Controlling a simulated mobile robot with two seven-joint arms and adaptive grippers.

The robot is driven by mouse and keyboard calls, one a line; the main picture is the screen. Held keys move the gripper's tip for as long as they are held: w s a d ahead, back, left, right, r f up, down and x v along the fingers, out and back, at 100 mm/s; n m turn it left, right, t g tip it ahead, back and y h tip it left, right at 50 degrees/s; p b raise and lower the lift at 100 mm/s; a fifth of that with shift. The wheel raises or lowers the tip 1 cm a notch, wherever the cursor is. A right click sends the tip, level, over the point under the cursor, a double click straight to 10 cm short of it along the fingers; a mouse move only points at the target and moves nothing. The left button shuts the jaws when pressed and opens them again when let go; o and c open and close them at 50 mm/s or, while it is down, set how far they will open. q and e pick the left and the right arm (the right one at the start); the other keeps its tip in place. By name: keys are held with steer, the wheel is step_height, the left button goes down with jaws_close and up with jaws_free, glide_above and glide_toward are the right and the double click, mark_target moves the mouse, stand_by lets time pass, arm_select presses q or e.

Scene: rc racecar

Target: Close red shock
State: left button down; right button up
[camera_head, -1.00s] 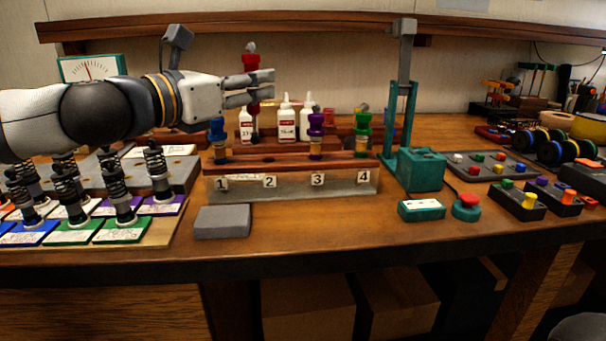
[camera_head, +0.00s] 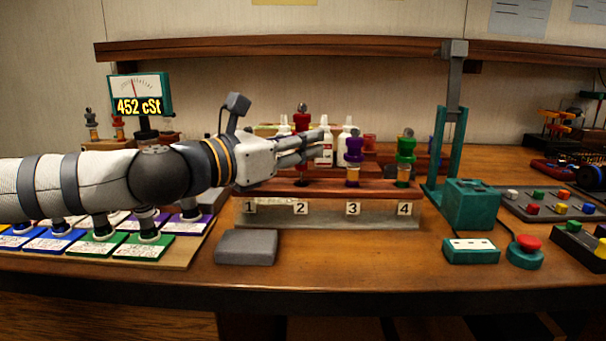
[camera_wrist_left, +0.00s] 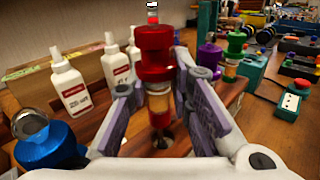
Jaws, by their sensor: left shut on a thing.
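The red shock (camera_head: 302,118) has a red cap with a metal ball end on top and an amber body. It is upright at position 2 of the numbered wooden rack (camera_head: 330,212). My left gripper (camera_head: 312,148) is shut on it from the left, and the wrist view shows the red shock (camera_wrist_left: 156,55) between the two fingers. Whether its lower end is fully seated in the rack is hard to tell. The purple shock (camera_head: 354,148) stands at 3 and the green shock (camera_head: 405,150) at 4. The blue shock (camera_wrist_left: 50,145) shows in the wrist view. My right gripper is out of view.
White bottles (camera_head: 344,135) stand behind the rack. A gauge (camera_head: 139,95) reading 452 cSt is at the back left. A teal press (camera_head: 470,203) and red button (camera_head: 527,246) stand to the right.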

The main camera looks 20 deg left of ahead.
mark_target(298, 164)
arm_select(q)
steer(key=shift+r, duration=0.2)
step_height(298, 164, down, 4)
steer(key=shift+b, duration=0.65)
steer(key=shift+r, duration=0.1)
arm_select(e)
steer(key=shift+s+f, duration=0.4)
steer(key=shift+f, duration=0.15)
